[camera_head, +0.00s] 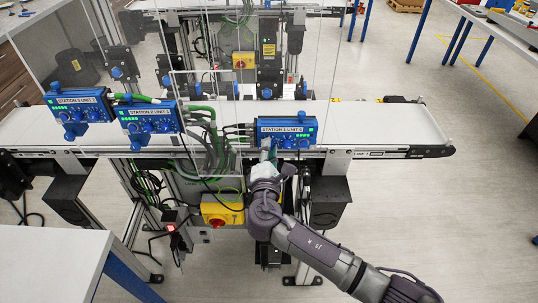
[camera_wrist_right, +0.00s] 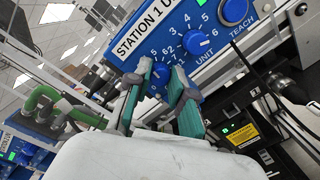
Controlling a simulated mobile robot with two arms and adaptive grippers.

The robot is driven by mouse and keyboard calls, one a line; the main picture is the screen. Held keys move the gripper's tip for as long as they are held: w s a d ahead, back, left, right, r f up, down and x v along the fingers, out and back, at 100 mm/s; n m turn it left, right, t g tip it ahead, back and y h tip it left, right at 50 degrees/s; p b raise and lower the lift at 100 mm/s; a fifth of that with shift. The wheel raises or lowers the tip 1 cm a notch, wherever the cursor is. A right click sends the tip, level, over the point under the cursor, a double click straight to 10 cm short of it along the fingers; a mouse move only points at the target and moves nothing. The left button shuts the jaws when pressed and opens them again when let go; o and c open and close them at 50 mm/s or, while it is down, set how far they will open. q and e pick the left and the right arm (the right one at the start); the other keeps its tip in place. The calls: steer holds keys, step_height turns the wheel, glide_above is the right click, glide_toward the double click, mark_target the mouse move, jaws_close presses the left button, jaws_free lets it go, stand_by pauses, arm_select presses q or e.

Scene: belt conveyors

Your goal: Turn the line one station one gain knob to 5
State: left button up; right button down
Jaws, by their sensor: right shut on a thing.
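The blue station 1 control box (camera_head: 287,132) sits on the near edge of the belt conveyor, at the right of the head view. In the wrist view its panel fills the top, with "STATION 1" on a white label (camera_wrist_right: 150,32). My right gripper (camera_wrist_right: 161,73) has its green-padded fingers on either side of a small blue knob (camera_wrist_right: 159,78), shut on it. Numbers show around that knob, but its name and pointer are hidden or too small to read. In the head view my right gripper (camera_head: 270,155) reaches the box's lower left. My left gripper is not in view.
Two more blue station boxes (camera_head: 76,104) (camera_head: 150,120) stand left along the conveyor (camera_head: 390,126). A yellow box with a red switch (camera_head: 218,212) is below, left of my right arm.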

steer(key=shift+f+m+b, duration=0.1)
steer(key=shift+m+b, duration=2.1)
steer(key=shift+m, duration=0.2)
steer(key=c, duration=1)
jaws_free()
steer(key=s, duration=1.2)
steer(key=shift+a+r, duration=0.2)
steer(key=shift+r, duration=0.1)
